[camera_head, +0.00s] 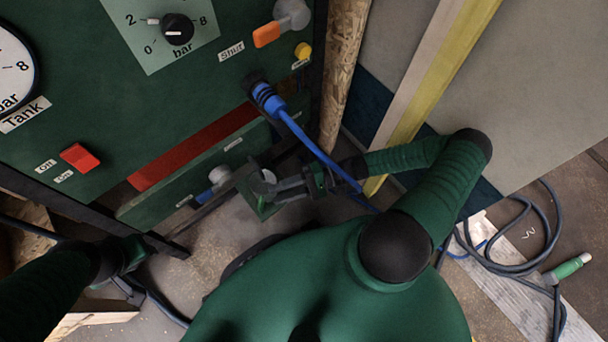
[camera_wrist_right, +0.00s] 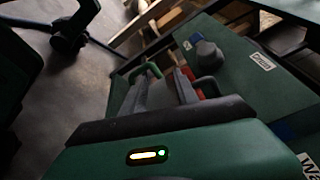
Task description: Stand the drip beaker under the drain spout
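The drain spout is on the lower green panel. Its grey knob (camera_head: 219,175) shows above a blue fitting (camera_head: 205,195), and the knob also shows in the right wrist view (camera_wrist_right: 207,55). My right gripper (camera_head: 282,187) is low in front of the panel, right of the knob. At its fingertips is a small pale round thing (camera_head: 268,176), perhaps the drip beaker, beside a green square-edged piece (camera_head: 262,207). In the right wrist view the fingers (camera_wrist_right: 165,90) hide most of what lies between them, so a grip is unclear. My left gripper (camera_head: 130,288) is dark at lower left, its fingers unclear.
A blue hose (camera_head: 318,150) runs from the panel down past my right gripper. A wooden post (camera_head: 345,70) and yellow strip (camera_head: 440,75) stand at right. A red switch (camera_head: 80,157) and orange lever (camera_head: 267,34) stick out of the panel. Cables (camera_head: 515,265) lie on the right floor.

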